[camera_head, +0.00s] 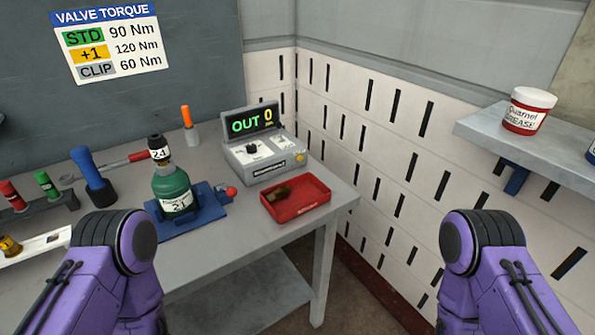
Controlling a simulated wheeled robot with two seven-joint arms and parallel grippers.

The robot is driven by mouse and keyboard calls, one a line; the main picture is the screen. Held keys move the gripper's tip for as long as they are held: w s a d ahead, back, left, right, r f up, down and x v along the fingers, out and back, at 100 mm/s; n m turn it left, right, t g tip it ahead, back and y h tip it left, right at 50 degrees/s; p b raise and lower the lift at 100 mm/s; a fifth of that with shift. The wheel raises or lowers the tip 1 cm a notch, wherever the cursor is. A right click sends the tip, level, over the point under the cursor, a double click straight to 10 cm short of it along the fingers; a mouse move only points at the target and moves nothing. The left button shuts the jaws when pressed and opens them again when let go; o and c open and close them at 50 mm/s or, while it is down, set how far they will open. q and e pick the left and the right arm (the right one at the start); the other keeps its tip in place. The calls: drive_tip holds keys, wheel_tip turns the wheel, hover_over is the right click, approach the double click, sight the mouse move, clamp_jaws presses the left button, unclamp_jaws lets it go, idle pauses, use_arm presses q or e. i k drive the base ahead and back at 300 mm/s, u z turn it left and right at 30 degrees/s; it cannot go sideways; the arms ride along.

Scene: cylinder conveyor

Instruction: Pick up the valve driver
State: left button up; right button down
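A blue upright tool (91,178) with a thick handle stands at the left of the grey workbench (245,235); it may be the valve driver, but no label shows this. A green cylinder (172,187) with a white label and a black top marked like "24" sits upright in a blue cradle (210,205) to its right. A wrench-like tool (115,166) with a red handle lies behind the blue tool. Parts of my two purple arms show at the bottom left and bottom right. Both grippers are outside the view.
A grey console (266,157) reads "OUT 0". A red tray (300,200) holds a brass-coloured part (276,195). An orange-handled tool (187,117) stands at the back. A rack (38,205) holds red and green pieces. A grease jar (528,111) sits on the right shelf (490,127).

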sight(82, 155)
drive_tip(key=u, duration=2.85)
drive_tip(key=k, duration=0.4)
drive_tip(key=z, duration=0.6)
